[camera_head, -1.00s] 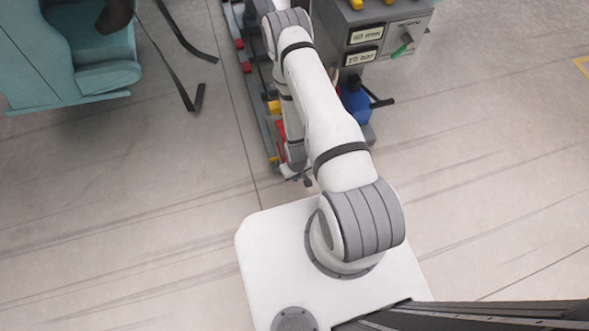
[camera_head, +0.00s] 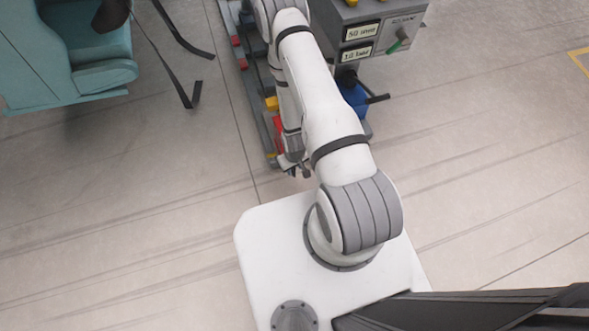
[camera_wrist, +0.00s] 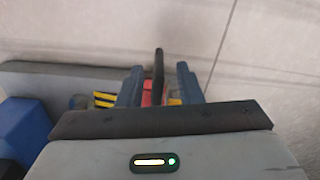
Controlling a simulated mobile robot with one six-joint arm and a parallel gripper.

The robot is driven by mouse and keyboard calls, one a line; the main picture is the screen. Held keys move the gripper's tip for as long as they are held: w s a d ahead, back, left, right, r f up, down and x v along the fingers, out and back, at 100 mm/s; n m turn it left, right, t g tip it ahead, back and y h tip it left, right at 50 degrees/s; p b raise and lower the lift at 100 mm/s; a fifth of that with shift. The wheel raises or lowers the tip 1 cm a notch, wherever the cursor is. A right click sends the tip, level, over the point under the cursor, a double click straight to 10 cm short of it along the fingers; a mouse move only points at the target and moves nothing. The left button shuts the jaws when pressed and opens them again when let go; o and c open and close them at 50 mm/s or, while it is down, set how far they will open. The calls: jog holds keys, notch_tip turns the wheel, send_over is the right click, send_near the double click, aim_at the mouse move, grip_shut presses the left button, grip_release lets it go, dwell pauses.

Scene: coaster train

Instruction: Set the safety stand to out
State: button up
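In the wrist view the two dark blue-grey fingers of my gripper (camera_wrist: 158,84) stand apart. A thin black upright bar (camera_wrist: 158,63) shows between them, with what looks like a gap on each side. A red part (camera_wrist: 147,94) and a small yellow patch show low between the fingers. The bar may be the safety stand's handle; I cannot tell for sure. In the head view a red part (camera_head: 279,134) shows beside my arm's far end, and my arm hides most of what is there.
A grey console (camera_head: 375,30) with a green-handled switch (camera_head: 398,44) stands right of my arm, a blue part (camera_head: 354,96) below it. A teal seat (camera_head: 95,75) with dark straps is at the left. A yellow-black striped patch (camera_wrist: 104,99) lies left of the fingers. Open floor surrounds my base.

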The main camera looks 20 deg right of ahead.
jog(key=shift+r+p, duration=0.3)
jog(key=shift+r, duration=1.3)
jog(key=w+r+p, duration=0.3)
jog(key=r, duration=1)
jog(key=w+r+m+t+p, duration=0.1)
jog(key=w+r+p, duration=0.25)
jog(key=r, duration=0.95)
jog(key=w+r+p, duration=0.2)
jog(key=r+p, duration=0.2)
jog(key=r, duration=0.9)
jog(key=s+r+p, duration=0.3)
jog(key=s+r, duration=0.2)
jog(key=r, duration=0.7)
jog(key=s+r+t+p, duration=0.1)
jog(key=s+r+p, duration=0.3)
jog(key=r, duration=0.8)
jog(key=s+r+m+p, duration=0.1)
jog(key=s+r+p, duration=0.2)
jog(key=s+r, duration=0.4)
notch_tip(320, 180, up, 6)
jog(key=shift+f+t+p, duration=0.25)
jog(key=shift+t+p, duration=0.05)
jog(key=shift+p, duration=0.1)
